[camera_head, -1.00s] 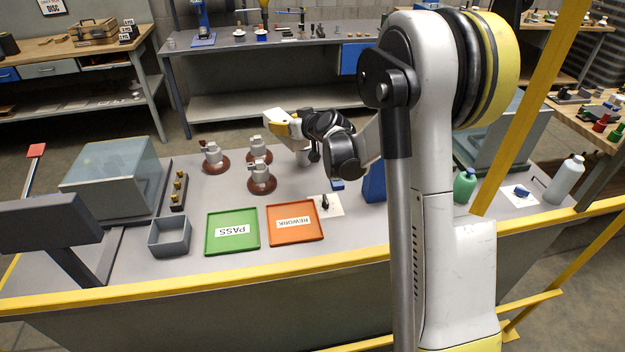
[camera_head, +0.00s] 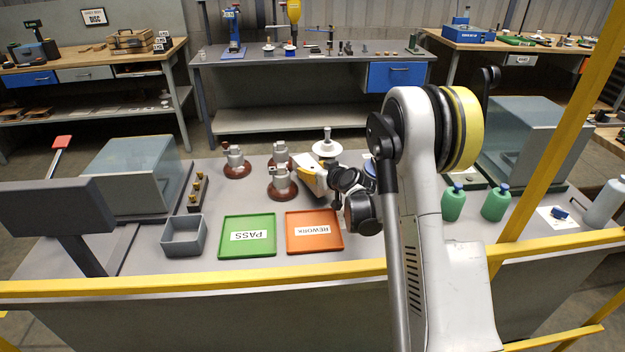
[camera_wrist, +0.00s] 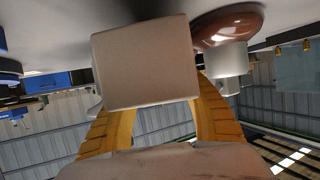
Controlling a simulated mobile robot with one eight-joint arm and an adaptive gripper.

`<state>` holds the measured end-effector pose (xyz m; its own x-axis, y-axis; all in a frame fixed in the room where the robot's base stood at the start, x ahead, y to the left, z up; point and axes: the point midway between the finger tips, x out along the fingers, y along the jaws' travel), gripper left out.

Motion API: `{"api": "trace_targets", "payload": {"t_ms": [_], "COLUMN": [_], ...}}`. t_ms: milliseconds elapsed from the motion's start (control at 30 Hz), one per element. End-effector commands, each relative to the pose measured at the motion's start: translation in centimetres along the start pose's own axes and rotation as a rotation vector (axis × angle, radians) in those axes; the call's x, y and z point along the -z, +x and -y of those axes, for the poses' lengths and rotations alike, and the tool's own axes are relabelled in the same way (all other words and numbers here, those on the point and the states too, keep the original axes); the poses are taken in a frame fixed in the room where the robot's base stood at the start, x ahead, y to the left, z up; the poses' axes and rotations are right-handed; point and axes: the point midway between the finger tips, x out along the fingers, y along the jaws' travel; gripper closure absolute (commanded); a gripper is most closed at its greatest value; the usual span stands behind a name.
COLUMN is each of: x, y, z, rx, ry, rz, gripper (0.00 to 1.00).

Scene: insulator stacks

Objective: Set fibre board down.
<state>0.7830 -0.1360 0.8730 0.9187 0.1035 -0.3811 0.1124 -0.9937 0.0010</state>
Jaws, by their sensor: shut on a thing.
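A pale, square-faced piece (camera_wrist: 148,62), which I take to be the fibre board, sits between the yellow fingers of my gripper (camera_wrist: 160,112) in the wrist view. My gripper is shut on it. The grey bench surface and a dark shadow show beyond the piece; I cannot tell whether it touches the bench. In the head view my gripper (camera_head: 310,176) is low over the bench, just right of the front brown-based insulator (camera_head: 282,184). The held piece is not clear there. A brown disc with a pale cap (camera_wrist: 228,60) is close beside the piece.
Two more brown-based insulators (camera_head: 236,162) (camera_head: 279,156) stand behind. A white disc with a post (camera_head: 327,147) is behind my gripper. A green PASS tray (camera_head: 248,251), an orange REWORK tray (camera_head: 315,246) and a grey bin (camera_head: 184,250) lie in front. Green bottles (camera_head: 453,203) stand right.

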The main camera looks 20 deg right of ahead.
Motion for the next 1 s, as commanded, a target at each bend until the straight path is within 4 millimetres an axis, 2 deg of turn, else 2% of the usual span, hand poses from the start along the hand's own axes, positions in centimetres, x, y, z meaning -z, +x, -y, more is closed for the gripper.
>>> {"api": "trace_targets", "payload": {"t_ms": [33,133,500,533,600,933,1000], "x": [-1.2,-2.4,-2.6,-2.6,-2.6,-2.3,-2.2], "y": [0.5,1.0,1.1,1.1,1.1,0.9,0.1], "z": [0.0,0.0,0.0,0.0,0.0,0.0,0.0], "rx": [0.0,0.0,0.0,0.0,0.0,0.0,-0.001], "ry": [0.0,0.0,0.0,0.0,0.0,0.0,0.0], "rz": [0.0,0.0,0.0,0.0,0.0,0.0,0.0], "gripper": [0.83,0.83,0.83,0.42,0.27,0.27,0.27]}}
